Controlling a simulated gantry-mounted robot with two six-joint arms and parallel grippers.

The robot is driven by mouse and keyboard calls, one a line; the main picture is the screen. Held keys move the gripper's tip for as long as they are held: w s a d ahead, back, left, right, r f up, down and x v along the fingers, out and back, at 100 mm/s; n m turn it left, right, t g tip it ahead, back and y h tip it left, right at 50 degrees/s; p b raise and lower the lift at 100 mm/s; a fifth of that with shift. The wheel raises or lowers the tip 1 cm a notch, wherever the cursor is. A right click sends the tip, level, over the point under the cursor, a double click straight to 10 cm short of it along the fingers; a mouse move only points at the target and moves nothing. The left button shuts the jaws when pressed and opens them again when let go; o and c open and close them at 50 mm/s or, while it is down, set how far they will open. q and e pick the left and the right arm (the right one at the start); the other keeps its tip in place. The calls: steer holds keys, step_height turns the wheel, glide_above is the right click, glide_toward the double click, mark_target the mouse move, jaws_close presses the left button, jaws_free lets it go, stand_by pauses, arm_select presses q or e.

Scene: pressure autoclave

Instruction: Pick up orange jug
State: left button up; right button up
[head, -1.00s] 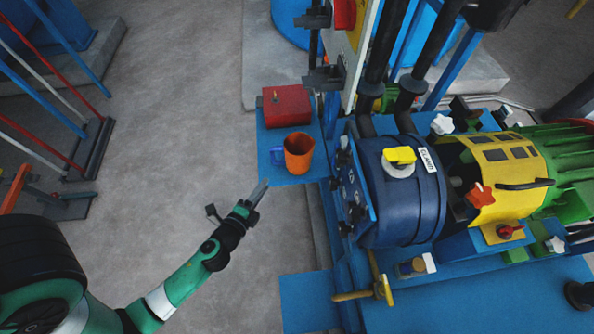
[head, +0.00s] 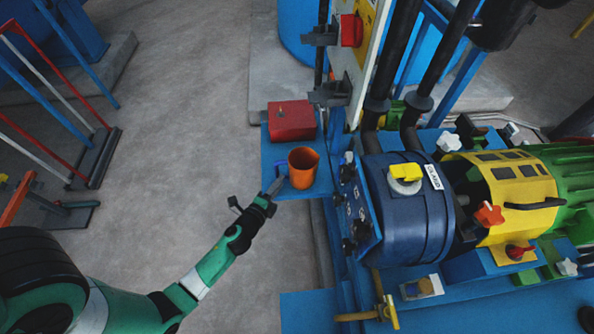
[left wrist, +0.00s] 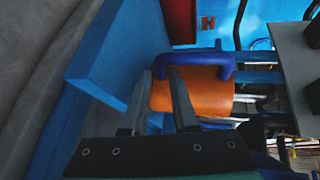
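The orange jug (head: 303,168) stands upright on a small blue platform (head: 285,191) beside the machine. My left gripper (head: 277,186) is just left of the jug, close to the handle. In the left wrist view the two fingers (left wrist: 159,75) are apart, with their tips near the left end of the blue handle (left wrist: 205,63). The right finger overlaps the orange body (left wrist: 195,96). I cannot tell whether the fingers touch it. My right gripper is not in view.
A red box (head: 292,120) sits behind the jug on the same platform. A panel with a red knob (head: 351,30) and the blue drum machine (head: 405,208) stand to the right. Open concrete floor lies to the left.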

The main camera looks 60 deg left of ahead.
mark_target(278, 165)
arm_select(q)
steer(key=x, duration=0.2)
steer(key=shift+w+a, duration=0.25)
steer(key=shift+w, duration=0.05)
steer(key=shift+s+d, duration=0.1)
steer(key=shift+s, duration=0.05)
steer(key=shift+c, duration=0.4)
jaws_close()
steer(key=shift+s+r+p, duration=0.1)
steer(key=shift+r+p, duration=0.3)
steer(key=shift+r, duration=0.05)
steer(key=r+p, duration=0.6)
steer(key=p, duration=0.1)
steer(key=shift+s+a+r, duration=0.25)
steer(key=shift+s+r, duration=0.1)
steer(key=shift+r, duration=0.05)
steer(key=s+a+p, duration=0.3)
steer(key=s, duration=0.5)
steer(key=s+a+p, duration=0.4)
steer(key=s, duration=0.5)
steer(key=shift+s+a+f, duration=0.25)
steer(key=shift+f, duration=0.15)
